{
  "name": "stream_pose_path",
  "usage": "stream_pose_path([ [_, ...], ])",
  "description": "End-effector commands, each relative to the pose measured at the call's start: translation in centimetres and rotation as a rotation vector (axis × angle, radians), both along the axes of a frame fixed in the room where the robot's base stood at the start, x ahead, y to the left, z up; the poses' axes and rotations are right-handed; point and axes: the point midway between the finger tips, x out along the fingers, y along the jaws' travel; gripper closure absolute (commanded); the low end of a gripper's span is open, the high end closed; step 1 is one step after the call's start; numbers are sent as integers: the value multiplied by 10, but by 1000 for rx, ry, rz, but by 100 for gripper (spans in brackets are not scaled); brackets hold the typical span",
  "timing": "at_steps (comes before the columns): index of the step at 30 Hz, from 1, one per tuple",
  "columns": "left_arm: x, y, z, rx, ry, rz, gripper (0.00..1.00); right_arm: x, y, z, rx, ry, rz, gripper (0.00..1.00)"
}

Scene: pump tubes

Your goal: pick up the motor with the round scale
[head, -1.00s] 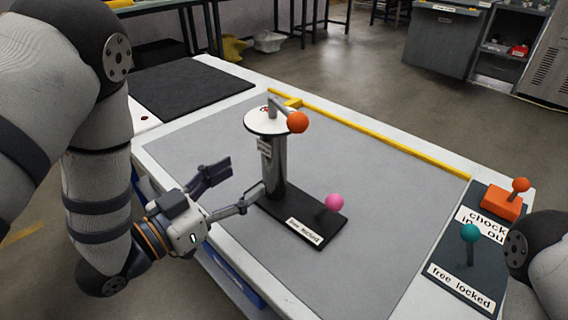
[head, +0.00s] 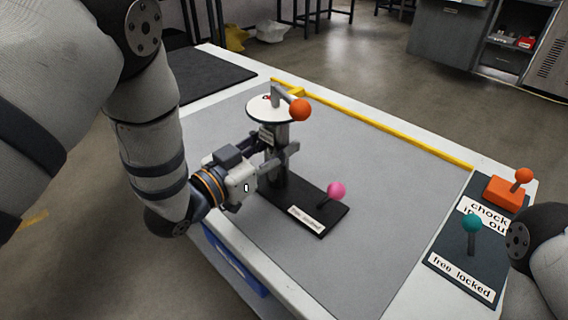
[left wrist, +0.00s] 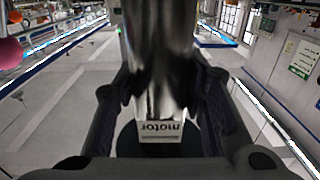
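The motor with the round scale is a grey metal post (head: 282,164) on a long black base (head: 307,207). A white round disc (head: 262,109) and an orange ball (head: 299,110) are at its top, and a pink ball lever (head: 336,190) stands on the base. My left gripper (head: 279,150) is at the post's middle. In the left wrist view, the shiny post (left wrist: 159,70) stands between the fingers, one on each side, above an upside-down "motor" label (left wrist: 159,132). The fingers look open, very close to the post; contact is unclear. My right gripper is out of view.
A dark panel at right carries an orange block with a ball lever (head: 505,191), a teal ball lever (head: 472,224) and a "free locked" label (head: 460,276). A yellow strip (head: 390,126) edges the grey table mat (head: 375,240). The mat right of the motor is clear.

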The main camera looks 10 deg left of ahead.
Motion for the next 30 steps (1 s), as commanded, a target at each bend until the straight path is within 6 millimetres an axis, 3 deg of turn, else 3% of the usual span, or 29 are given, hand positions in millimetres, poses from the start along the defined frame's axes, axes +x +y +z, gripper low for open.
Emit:
stream_pose_path([
  [14, 1, 0, 7, -1, -5, 1, 100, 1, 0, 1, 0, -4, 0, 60],
  [20, 1, 0, 37, -2, -11, 0, 100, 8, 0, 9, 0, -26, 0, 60],
  [26, -32, -8, 81, -3, -16, 0, 100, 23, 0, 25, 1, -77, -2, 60],
  [30, -65, -16, 108, -4, -13, -2, 100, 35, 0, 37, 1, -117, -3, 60],
])
